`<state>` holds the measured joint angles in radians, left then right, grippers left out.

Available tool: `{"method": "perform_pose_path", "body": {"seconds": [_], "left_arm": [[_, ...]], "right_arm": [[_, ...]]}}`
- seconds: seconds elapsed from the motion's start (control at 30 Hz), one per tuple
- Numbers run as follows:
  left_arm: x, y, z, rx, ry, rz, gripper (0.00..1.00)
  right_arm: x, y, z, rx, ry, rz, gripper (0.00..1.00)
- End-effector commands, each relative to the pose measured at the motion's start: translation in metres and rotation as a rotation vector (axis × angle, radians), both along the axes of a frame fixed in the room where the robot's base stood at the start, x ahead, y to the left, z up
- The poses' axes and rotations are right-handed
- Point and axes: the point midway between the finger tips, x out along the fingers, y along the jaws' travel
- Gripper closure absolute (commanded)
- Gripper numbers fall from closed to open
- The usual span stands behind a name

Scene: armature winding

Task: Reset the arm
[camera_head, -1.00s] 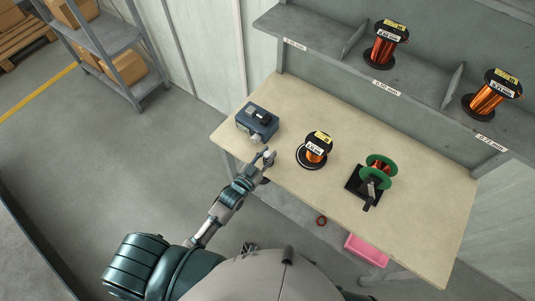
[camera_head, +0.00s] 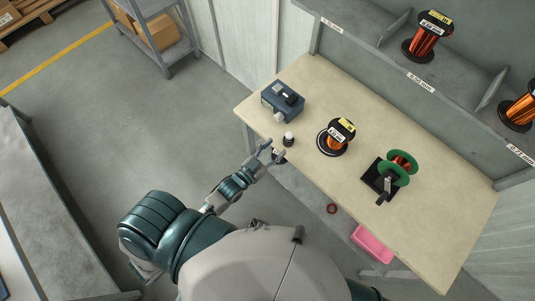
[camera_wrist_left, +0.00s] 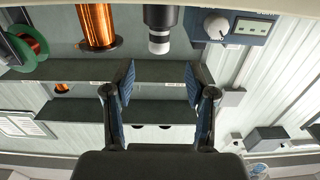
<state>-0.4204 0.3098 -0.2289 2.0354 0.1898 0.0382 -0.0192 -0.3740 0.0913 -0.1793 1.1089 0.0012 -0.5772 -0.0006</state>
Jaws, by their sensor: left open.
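My left arm comes in from the left in the head view, and its gripper (camera_head: 272,153) is open and empty just off the table's near left edge. A small black cylinder with a white top (camera_head: 288,140) stands upright on the table by that edge, apart from the fingers. In the left wrist view my open fingers (camera_wrist_left: 158,75) have nothing between them. The wrist picture looks upside down, with the black and white cylinder (camera_wrist_left: 160,28) at its top beyond the fingertips. My right gripper is not in view.
The beige table (camera_head: 350,195) carries a blue-grey device (camera_head: 283,100), a copper wire spool (camera_head: 337,137) and a green winder (camera_head: 391,172). A shelf with more spools (camera_head: 427,37) stands behind. Floor left is clear.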

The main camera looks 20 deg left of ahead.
Motion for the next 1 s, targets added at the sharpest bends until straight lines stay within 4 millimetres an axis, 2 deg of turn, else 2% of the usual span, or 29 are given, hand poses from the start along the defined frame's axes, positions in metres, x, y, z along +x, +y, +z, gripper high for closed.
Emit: {"method": "perform_pose_path", "body": {"seconds": [0.1,0.2,0.43,0.53,0.57,0.67,0.7,0.77,0.8,0.87,0.9,0.97,1.0], "left_arm": [[-0.021,0.007,-0.001,0.002,0.003,0.0,0.44],[-0.031,0.011,-0.001,0.002,0.002,0.0,0.44],[-0.037,0.014,-0.001,0.002,0.003,0.001,0.44],[-0.036,0.017,-0.022,0.019,0.047,0.012,0.44],[-0.036,0.019,-0.034,0.028,0.075,0.018,0.44],[-0.039,0.028,-0.094,0.078,0.212,0.047,0.44],[-0.044,0.032,-0.124,0.101,0.286,0.06,0.44],[-0.055,0.04,-0.174,0.139,0.407,0.08,0.44],[-0.066,0.044,-0.206,0.164,0.49,0.092,0.44],[-0.086,0.05,-0.252,0.199,0.617,0.108,0.44],[-0.102,0.054,-0.281,0.224,0.702,0.116,0.44],[-0.131,0.058,-0.323,0.255,0.832,0.125,0.44],[-0.151,0.06,-0.347,0.277,0.916,0.129,0.44]], "right_arm": [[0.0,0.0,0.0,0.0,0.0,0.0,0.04],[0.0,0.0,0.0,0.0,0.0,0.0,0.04],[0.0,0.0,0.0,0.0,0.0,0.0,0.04],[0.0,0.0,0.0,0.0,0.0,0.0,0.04],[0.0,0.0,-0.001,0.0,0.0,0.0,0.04],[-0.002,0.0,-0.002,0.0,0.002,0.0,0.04],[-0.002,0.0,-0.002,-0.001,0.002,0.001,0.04],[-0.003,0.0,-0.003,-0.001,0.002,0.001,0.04],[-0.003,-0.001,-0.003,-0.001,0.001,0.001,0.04],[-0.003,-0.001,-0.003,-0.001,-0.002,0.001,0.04],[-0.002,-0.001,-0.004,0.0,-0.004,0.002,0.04],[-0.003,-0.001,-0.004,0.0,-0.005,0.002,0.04],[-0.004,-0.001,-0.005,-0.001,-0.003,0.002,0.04]]}}
